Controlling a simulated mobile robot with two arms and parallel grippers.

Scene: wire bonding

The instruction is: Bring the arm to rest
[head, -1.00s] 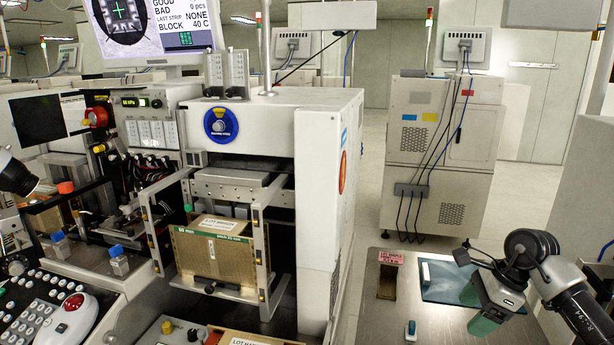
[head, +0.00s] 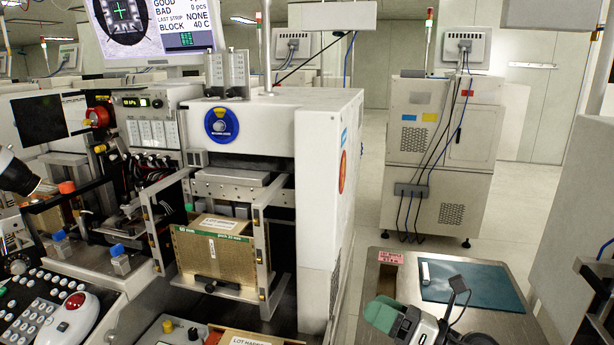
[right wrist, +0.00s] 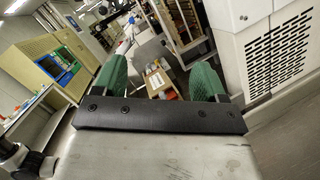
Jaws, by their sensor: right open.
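My right gripper (head: 382,314) is at the bottom of the head view, over the near edge of the grey side table (head: 505,330). Its green fingers point to the left, and its arm runs off the bottom edge. In the right wrist view the two green fingers (right wrist: 162,78) stand apart with nothing held between them. A gap with a cardboard box and machine parts far beyond shows between them. My left gripper is not in view.
A white machine (head: 328,200) stands left of the table and holds a brown magazine box (head: 215,255). A teal mat (head: 480,287) and a pink label (head: 391,258) lie on the table. A keypad with a red trackball (head: 74,301) is at lower left.

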